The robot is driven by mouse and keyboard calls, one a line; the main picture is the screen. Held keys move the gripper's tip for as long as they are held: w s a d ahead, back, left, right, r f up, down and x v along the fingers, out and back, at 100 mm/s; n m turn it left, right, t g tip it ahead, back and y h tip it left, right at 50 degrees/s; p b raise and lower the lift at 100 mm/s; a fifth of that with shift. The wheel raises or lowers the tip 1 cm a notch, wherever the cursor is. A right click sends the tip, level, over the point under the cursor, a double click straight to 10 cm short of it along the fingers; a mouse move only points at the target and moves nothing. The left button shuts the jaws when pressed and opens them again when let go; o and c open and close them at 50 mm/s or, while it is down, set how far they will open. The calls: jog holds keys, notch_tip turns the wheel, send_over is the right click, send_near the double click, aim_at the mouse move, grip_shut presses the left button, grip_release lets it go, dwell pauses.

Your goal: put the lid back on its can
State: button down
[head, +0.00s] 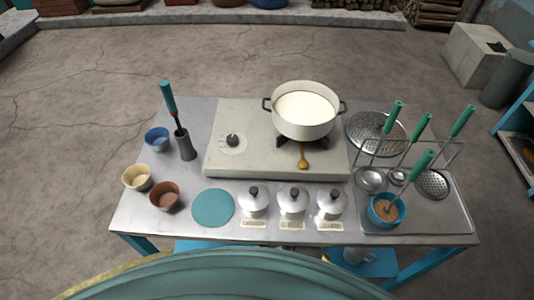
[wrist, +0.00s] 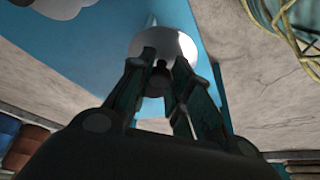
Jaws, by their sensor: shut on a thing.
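My gripper (wrist: 161,60) is in the wrist view, its two dark fingers closed around the dark knob of a pale round lid (wrist: 180,42). Blue surface and grey floor lie beyond the lid; its underside is hidden. In the head view, three silver cans with domed lids and black knobs stand in a row at the table's front: left (head: 253,203), middle (head: 293,201) and right (head: 332,202). Each has a small label before it. A grey can-like thing (head: 356,254) is partly visible on the blue lower shelf, cut by the table edge. My gripper is not in the head view.
A white pot (head: 303,112) of white liquid stands on the stove slab (head: 230,165). Small bowls (head: 164,196) and a teal disc (head: 213,208) lie left of the cans. A ladle rack (head: 425,160) stands right. Yellow wire-like strands (wrist: 295,25) show upper right in the wrist view.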

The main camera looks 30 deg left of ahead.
jog(key=a, duration=0.3)
jog(key=w+a+p, duration=0.1)
jog(key=a, duration=0.2)
jog(key=w+a, duration=0.1)
jog(key=a, duration=0.3)
jog(key=shift+w+p, duration=0.1)
jog(key=shift+p, duration=0.3)
jog(key=shift+f, duration=0.75)
jog(key=c, duration=1.3)
grip_release()
jog(key=shift+f, duration=0.1)
jog(key=shift+d, duration=0.1)
jog(key=shift+d+r+b, duration=0.2)
jog(key=shift+r+b, duration=0.1)
jog(key=shift+r, duration=0.3)
jog(key=s+d, duration=0.1)
jog(key=d, duration=0.3)
jog(key=s+d+b, duration=0.1)
jog(key=d, duration=0.2)
jog(key=s+d+b, duration=0.1)
jog(key=d, duration=0.3)
jog(key=shift+d, duration=0.3)
jog(key=shift+r, duration=0.15)
